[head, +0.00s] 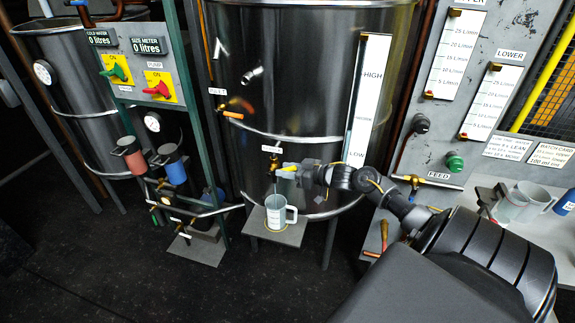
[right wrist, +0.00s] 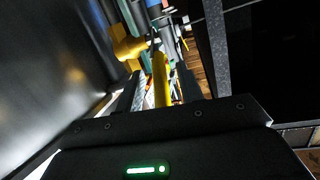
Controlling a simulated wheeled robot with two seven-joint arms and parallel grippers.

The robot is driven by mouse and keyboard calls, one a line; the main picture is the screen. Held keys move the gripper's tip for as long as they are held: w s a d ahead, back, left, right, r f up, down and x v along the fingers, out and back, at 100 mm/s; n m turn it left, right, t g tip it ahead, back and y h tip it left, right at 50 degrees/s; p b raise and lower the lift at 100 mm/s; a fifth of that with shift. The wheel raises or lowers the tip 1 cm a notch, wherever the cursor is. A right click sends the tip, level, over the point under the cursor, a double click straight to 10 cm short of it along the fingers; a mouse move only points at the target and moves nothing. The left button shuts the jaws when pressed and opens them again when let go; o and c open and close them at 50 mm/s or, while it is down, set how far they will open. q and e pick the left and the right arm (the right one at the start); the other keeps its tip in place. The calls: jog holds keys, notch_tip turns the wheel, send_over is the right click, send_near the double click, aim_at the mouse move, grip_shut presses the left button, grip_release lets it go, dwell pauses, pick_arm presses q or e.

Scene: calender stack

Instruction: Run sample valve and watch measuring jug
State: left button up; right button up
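The sample valve (head: 274,169) is a small brass tap low on the front of the big steel tank. Its yellow lever (right wrist: 161,82) lies between the fingers of my right gripper in the right wrist view. My right gripper (head: 285,170) reaches the valve from the right; gaps show beside the lever, so the fingers look open around it. The measuring jug (head: 276,212), clear with a white label and handle, stands upright below the valve. Its fill level is too small to read. My left gripper is not in view.
The jug stands on a small grey shelf (head: 292,238) in front of the tank (head: 310,90). A meter panel (head: 140,70) with red and green handles is at left. Flow gauges (head: 491,100) are at right. Another jug (head: 518,203) stands on the right bench. The dark floor at left is clear.

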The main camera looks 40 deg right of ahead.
jog(key=shift+s, duration=0.15)
jog(key=shift+s+d, duration=0.15)
jog(key=shift+s, duration=0.1)
jog(key=b+v, duration=0.2)
jog(key=v, duration=0.8)
dwell(6.6)
